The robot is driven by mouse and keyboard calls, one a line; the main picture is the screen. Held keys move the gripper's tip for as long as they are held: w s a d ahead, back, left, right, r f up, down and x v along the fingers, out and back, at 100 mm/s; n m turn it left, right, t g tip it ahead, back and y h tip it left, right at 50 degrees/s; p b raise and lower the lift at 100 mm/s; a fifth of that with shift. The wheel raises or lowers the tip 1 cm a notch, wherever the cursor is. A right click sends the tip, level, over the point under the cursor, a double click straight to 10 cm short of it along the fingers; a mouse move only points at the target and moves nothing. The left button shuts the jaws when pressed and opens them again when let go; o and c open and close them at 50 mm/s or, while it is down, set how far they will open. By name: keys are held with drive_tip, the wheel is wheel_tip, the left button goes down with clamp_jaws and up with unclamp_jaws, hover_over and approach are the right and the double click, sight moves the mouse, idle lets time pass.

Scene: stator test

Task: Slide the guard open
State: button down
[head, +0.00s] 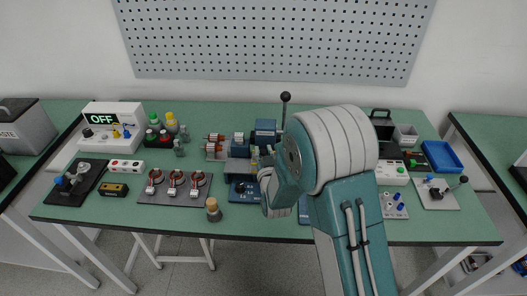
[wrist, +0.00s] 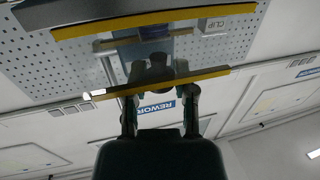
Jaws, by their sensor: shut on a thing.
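In the wrist view my gripper (wrist: 158,72) reaches up the picture with its fingers closed around a small dark part. I take this part for the handle of the guard. A bar with a yellow edge (wrist: 215,74), which looks like part of the guard, crosses over the fingers. A longer yellow-edged bar (wrist: 160,19) lies higher in the picture. How far the guard stands open cannot be told. In the head view my arm hides my gripper and the guard, beside the blue and grey test machine (head: 238,165) at the middle of the bench.
A black-knobbed lever (head: 285,97) stands just left of my arm. A plate with three stators (head: 178,203), a wooden-handled tool (head: 213,209) and a box reading OFF (head: 103,119) lie left. A blue tray (head: 441,156) lies right. The green bench (head: 285,236) has a bare front strip.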

drive_tip(key=a, duration=0.4)
drive_tip(key=shift+w+a, duration=0.1)
drive_tip(key=shift+a, duration=0.25)
drive_tip(key=shift+d, duration=0.1)
drive_tip(key=shift+c, duration=2.1)
unclamp_jaws()
drive_tip(key=s+d, duration=0.2)
drive_tip(key=s, duration=0.9)
drive_tip(key=shift+s, duration=0.35)
drive_tip(key=shift+d, duration=0.1)
